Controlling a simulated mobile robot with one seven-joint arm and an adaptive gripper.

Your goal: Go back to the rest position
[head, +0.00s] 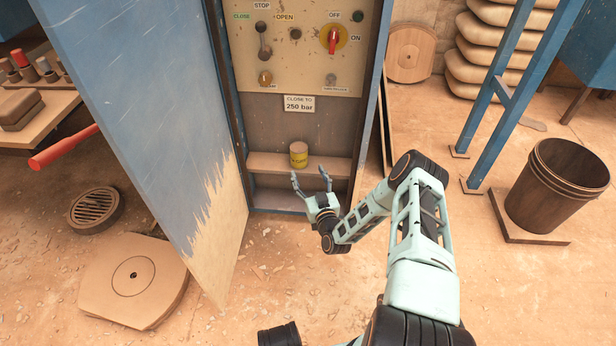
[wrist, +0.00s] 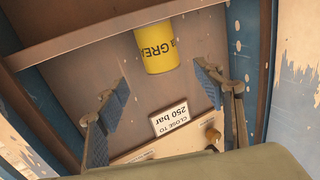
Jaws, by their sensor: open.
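My gripper (head: 311,183) is open and empty, in front of the open control cabinet at the height of its lower shelf. In the wrist view, the two fingers of my gripper (wrist: 160,84) stand wide apart. A yellow grease can (head: 299,155) stands on the cabinet shelf (head: 265,165), just beyond the fingertips. The grease can also shows in the wrist view (wrist: 158,50), apart from the fingers. The arm reaches in from the lower right.
The open blue cabinet door (head: 150,110) stands left of the arm. The control panel (head: 300,45) with a lever and red switch is above. A bucket (head: 557,185) and blue frame legs (head: 510,90) stand right. A round-marked plate (head: 133,275) lies on the floor at left.

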